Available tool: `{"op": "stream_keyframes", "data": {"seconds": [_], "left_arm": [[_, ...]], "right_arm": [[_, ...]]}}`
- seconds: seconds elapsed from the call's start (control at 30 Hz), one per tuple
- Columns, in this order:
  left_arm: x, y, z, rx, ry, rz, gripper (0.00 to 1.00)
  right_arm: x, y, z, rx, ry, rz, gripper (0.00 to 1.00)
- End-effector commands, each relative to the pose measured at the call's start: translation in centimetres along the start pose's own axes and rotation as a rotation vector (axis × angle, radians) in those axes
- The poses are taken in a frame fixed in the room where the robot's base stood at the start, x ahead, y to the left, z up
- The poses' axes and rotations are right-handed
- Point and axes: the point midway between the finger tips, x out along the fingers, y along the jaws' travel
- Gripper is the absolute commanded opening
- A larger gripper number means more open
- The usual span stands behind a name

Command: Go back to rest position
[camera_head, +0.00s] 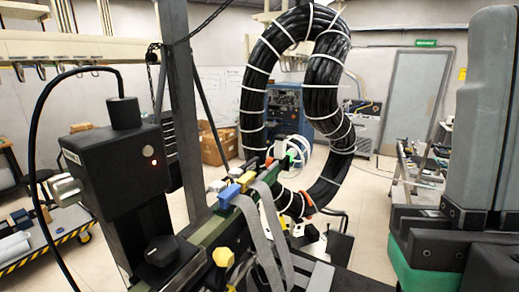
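A large coil of black cable (253,90) with white ties hangs upright in a twisted loop at the centre. A small bundle of white cable (291,151) with a green tip sits in front of the loop. I cannot make out either of my grippers in this view.
A black box (115,165) with a lit orange lamp and a thick cable stands at the left. Grey straps (264,241) drape over the beam. A large grey and green structure (484,120) fills the right. Cardboard boxes (219,145), a cart (45,238) and a door (411,100) lie further back.

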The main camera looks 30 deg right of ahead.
Motion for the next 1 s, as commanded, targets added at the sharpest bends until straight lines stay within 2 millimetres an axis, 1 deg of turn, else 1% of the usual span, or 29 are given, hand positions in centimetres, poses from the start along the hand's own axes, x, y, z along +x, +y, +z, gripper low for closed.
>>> {"op": "stream_keyframes", "data": {"seconds": [0.03, 0.13, 0.17, 0.2, 0.23, 0.27, 0.3, 0.33, 0.4, 0.5, 0.6, 0.7, 1.0], "left_arm": [[0.0, 0.0, 0.0, 0.0, 0.0, 0.0, 0.0], [0.0, 0.0, 0.0, 0.0, 0.0, 0.0, 0.0], [0.0, 0.0, 0.0, 0.0, 0.0, 0.0, 0.0], [0.0, 0.0, 0.0, 0.0, 0.0, 0.0, 0.0], [0.0, 0.0, 0.0, 0.0, 0.0, 0.0, 0.0], [0.0, 0.0, 0.0, 0.0, 0.0, 0.0, 0.0], [2.4, 0.0, -2.1, 0.0, -0.003, 0.0, 0.0], [3.4, 0.0, -3.1, 0.0, -0.002, 0.0, 0.0], [5.4, 0.0, -5.0, 0.0, 0.002, 0.0, 0.0], [8.0, 0.0, -7.4, 0.0, 0.002, 0.0, 0.0], [9.8, 0.0, -9.1, 0.0, 0.001, 0.0, 0.0], [10.5, 0.0, -9.7, 0.0, 0.0, 0.0, 0.0], [10.2, 0.0, -9.4, 0.0, -0.001, 0.0, 0.0]], "right_arm": [[-0.2, -1.4, 1.3, 0.161, -0.074, -0.073, 0.0], [-1.4, -5.3, 3.6, 0.486, -0.251, -0.222, 0.0], [-1.9, -6.5, 4.2, 0.577, -0.311, -0.261, 0.0], [-2.9, -8.2, 5.1, 0.695, -0.4, -0.307, 0.0], [-3.5, -9.2, 5.8, 0.774, -0.469, -0.326, 0.0], [-3.8, -9.6, 6.2, 0.844, -0.508, -0.318, 0.0], [-0.5, -9.0, 5.5, 0.848, -0.498, -0.311, 0.0], [0.9, -8.9, 5.3, 0.844, -0.497, -0.311, 0.0], [3.5, -8.6, 4.9, 0.842, -0.497, -0.311, 0.0], [7.0, -8.3, 4.3, 0.84, -0.497, -0.31, 0.0], [9.4, -8.0, 3.9, 0.838, -0.497, -0.31, 0.0], [10.3, -7.9, 3.8, 0.837, -0.497, -0.31, 0.0], [10.0, -8.0, 3.8, 0.836, -0.496, -0.309, 0.0]]}}
